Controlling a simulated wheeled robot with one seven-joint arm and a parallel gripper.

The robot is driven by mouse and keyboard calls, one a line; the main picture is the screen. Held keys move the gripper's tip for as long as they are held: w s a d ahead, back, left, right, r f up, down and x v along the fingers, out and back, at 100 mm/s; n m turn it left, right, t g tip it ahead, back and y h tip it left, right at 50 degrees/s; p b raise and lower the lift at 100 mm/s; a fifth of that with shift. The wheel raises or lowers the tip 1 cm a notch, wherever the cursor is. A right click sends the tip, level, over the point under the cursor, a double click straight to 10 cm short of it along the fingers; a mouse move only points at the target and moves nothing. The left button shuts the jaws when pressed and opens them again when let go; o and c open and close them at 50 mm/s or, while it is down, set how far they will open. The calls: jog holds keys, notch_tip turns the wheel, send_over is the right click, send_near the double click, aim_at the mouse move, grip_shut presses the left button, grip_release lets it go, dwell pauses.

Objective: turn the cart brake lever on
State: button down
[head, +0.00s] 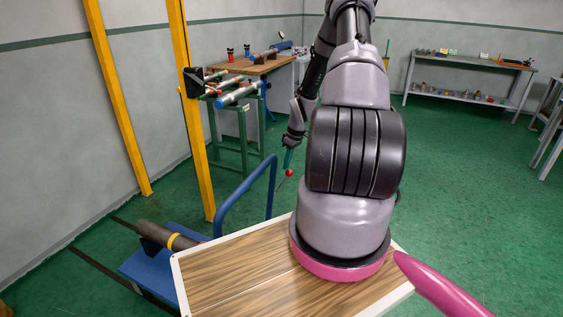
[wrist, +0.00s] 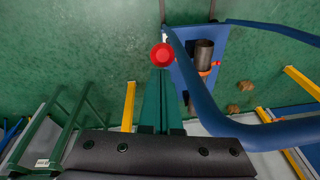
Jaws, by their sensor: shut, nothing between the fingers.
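The brake lever shows as a red ball knob (head: 289,173) on a thin rod beside the blue cart handle (head: 272,175) in the head view. In the wrist view the red knob (wrist: 162,54) is right at the tips of my green fingers. My gripper (head: 288,160) points down, shut and empty, just above the knob; in the wrist view its fingers (wrist: 160,78) lie together. I cannot tell whether they touch the knob. The lever's lower end is hidden.
The cart's blue handle (wrist: 195,85) curves close on the right of my fingers in the wrist view. Yellow posts (head: 195,130) stand at the left. A green stand (head: 240,140) with pipes and a workbench are behind. Green floor (head: 450,200) is open at the right.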

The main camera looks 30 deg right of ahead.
jog(key=s+d+f+t+y, duration=0.4)
jog(key=s+f, duration=0.4)
jog(key=f, duration=0.2)
jog(key=shift+s+d+f+t+y, duration=0.35)
jog(key=shift+d+t, duration=0.45)
jog(key=shift+d, duration=0.5)
jog(key=shift+a, duration=0.1)
